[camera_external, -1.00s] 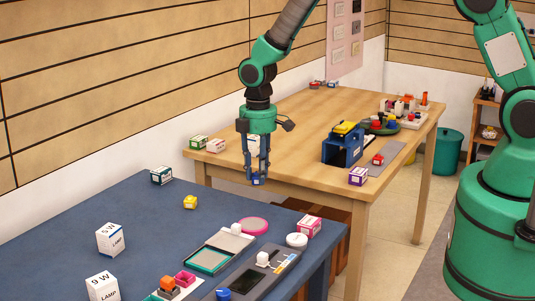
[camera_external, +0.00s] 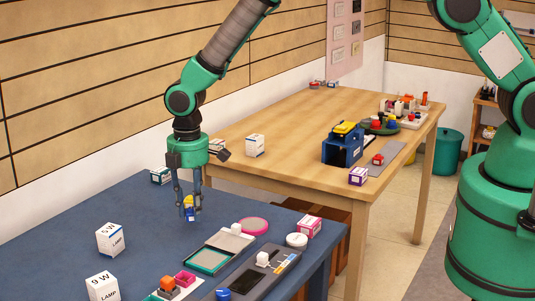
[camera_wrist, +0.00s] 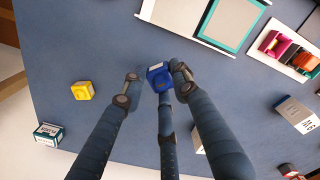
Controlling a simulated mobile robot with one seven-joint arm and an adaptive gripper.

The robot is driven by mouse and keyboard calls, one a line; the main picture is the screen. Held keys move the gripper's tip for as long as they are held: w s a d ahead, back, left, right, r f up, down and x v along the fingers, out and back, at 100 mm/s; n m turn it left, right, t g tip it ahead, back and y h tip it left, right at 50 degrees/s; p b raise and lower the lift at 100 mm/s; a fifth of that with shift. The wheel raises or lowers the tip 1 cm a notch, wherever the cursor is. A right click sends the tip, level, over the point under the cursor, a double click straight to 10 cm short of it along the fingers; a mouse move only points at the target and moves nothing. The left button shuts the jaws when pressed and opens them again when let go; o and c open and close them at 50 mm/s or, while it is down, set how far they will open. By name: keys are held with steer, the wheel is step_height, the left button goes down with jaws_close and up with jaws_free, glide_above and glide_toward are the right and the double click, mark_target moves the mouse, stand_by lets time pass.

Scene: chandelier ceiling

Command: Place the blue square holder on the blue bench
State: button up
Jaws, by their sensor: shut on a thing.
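The blue square holder (camera_external: 191,215) is held between the fingertips of my gripper (camera_external: 189,210). It also shows in the wrist view (camera_wrist: 160,77), with a finger close on either side and one below. My gripper points down over the blue bench (camera_external: 60,225), towards its back part. I cannot tell whether the holder touches the bench or hangs just above it. The wrist view shows bare bench (camera_wrist: 85,45) around the holder.
A yellow block (camera_wrist: 83,90) is left of my gripper in the wrist view. Two lamp boxes (camera_external: 110,239), a teal-framed tray (camera_external: 208,260), a pink disc (camera_external: 254,225) and a dark box (camera_external: 160,176) stand on the bench. A wooden table (camera_external: 290,125) stands behind.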

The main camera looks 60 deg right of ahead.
glide_above(139, 229)
steer(key=shift+f, duration=0.8)
stand_by(0.3)
steer(key=shift+f+b, duration=0.35)
steer(key=shift+f, duration=1.4)
steer(key=shift+f, duration=0.1)
steer(key=o, duration=1)
steer(key=shift+c, duration=0.2)
